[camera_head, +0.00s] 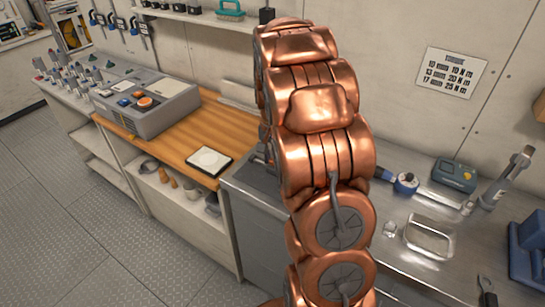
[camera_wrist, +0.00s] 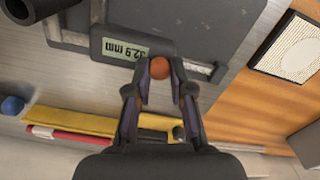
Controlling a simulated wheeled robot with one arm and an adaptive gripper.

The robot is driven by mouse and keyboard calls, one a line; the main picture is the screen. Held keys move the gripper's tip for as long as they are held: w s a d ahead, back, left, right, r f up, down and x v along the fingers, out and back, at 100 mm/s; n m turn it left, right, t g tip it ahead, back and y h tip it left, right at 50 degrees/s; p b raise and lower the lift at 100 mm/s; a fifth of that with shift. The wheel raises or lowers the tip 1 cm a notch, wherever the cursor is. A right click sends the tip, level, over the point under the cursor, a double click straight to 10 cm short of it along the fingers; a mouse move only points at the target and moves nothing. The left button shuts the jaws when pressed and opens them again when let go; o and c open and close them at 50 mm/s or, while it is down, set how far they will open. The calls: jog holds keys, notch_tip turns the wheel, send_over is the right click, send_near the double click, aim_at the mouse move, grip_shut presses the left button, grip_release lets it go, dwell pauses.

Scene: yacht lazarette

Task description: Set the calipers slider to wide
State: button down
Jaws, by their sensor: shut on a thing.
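The calipers' dark slider body (camera_wrist: 105,45) fills the top middle of the wrist view. Its display (camera_wrist: 126,49) appears upside down and reads about 32.9 mm. An orange-red knob (camera_wrist: 160,66) sits at its lower edge, beside a pale rail (camera_wrist: 203,68). My gripper (camera_wrist: 159,82) has one finger on each side of this knob and is shut on it. In the head view my copper arm hides the gripper and the calipers.
A white framed panel (camera_head: 210,161) lies on the wooden bench, left of my arm; it also shows in the wrist view (camera_wrist: 290,45). A grey console (camera_head: 150,104) stands farther left.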

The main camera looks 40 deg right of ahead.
jog(key=shift+w+a+f+b, duration=0.1)
jog(key=shift+w+b, duration=0.2)
jog(key=shift+b, duration=0.4)
jog(key=c, duration=1)
grip_release()
jog(key=shift+r, duration=0.2)
notch_tip(320, 180, up, 12)
jog(key=shift+f, duration=0.1)
